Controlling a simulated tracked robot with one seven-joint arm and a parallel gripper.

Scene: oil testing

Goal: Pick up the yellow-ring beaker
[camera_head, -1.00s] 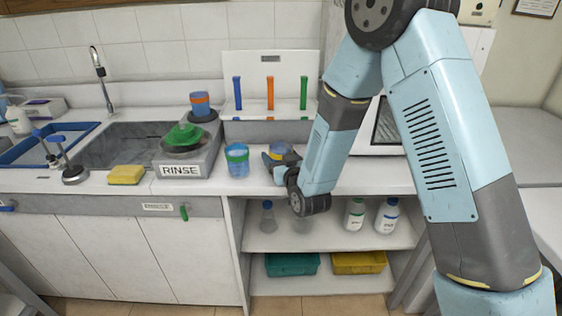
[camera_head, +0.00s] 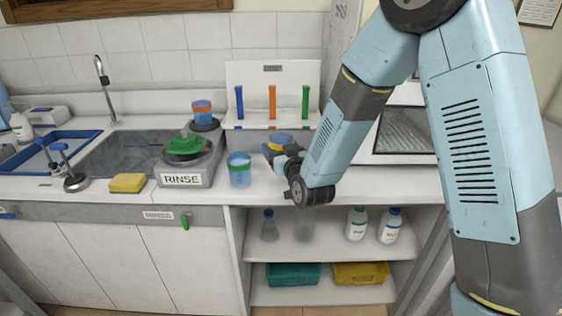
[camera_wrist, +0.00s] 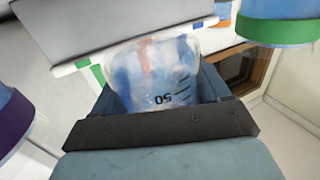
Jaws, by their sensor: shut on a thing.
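The yellow-ring beaker (camera_head: 281,137), with blue liquid and a yellow band, is at my gripper (camera_head: 270,152) in the head view, raised above the counter in front of the coloured-strip rack. In the wrist view the clear beaker (camera_wrist: 152,75), with "50" and tick marks, sits between the jaws of my gripper (camera_wrist: 160,85), which are shut on it. Its yellow ring cannot be made out in that view. In the head view my gripper and wrist hide part of its lower side.
A green-ring beaker (camera_head: 239,170) stands left of my gripper; an orange-ring beaker (camera_head: 202,112) stands on a dark round base. A purple-ringed container (camera_wrist: 12,120) is at the wrist view's left edge. The rack (camera_head: 272,90) is behind. The RINSE station (camera_head: 187,165) is left.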

